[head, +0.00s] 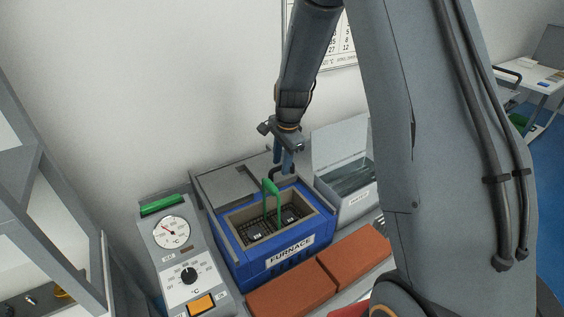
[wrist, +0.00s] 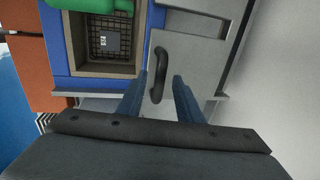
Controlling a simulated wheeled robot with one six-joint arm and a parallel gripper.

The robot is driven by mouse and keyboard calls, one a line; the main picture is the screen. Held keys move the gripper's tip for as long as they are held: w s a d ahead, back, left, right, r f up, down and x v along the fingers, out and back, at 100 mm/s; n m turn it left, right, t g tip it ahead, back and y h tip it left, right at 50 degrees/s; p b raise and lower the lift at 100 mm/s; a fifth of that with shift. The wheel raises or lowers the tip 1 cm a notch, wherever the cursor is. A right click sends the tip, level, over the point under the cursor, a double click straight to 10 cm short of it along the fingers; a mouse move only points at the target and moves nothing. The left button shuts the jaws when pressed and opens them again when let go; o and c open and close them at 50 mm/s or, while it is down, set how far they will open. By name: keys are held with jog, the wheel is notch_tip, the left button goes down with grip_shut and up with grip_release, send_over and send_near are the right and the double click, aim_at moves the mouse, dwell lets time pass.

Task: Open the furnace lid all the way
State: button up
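The blue furnace (head: 270,265) stands on the bench, with its label on the front. Its grey lid (head: 228,186) lies flat toward the back, clear of much of the opening. In the wrist view the lid (wrist: 192,55) carries a black curved handle (wrist: 158,75). A wire basket (head: 262,232) with a tall green handle (head: 272,200) sits in the opening and holds small dark blocks. My gripper (head: 285,168) points down at the lid handle. In the wrist view my gripper (wrist: 160,85) is open, its blue fingers apart on either side of the handle. I cannot tell whether they touch it.
A control box (head: 180,262) with dial and knob stands left of the furnace. A labelled open-topped tank (head: 352,195) is at the right. Orange-brown bricks (head: 295,292) lie along the front. A white wall (head: 180,90) is close behind. A grey shelf frame (head: 50,200) stands at the left.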

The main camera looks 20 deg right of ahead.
notch_tip(320, 180, up, 8)
jog(key=s+b, duration=0.1)
jog(key=shift+s+d+f+b, duration=0.2)
jog(key=shift+b, duration=0.15)
jog(key=s+a+n+g, duration=0.1)
jog(key=s+n, duration=1.3)
jog(key=s, duration=1)
jog(key=shift+a+f+n+h, duration=0.2)
jog(key=shift+f+n+h, duration=0.1)
jog(key=shift+n, duration=0.1)
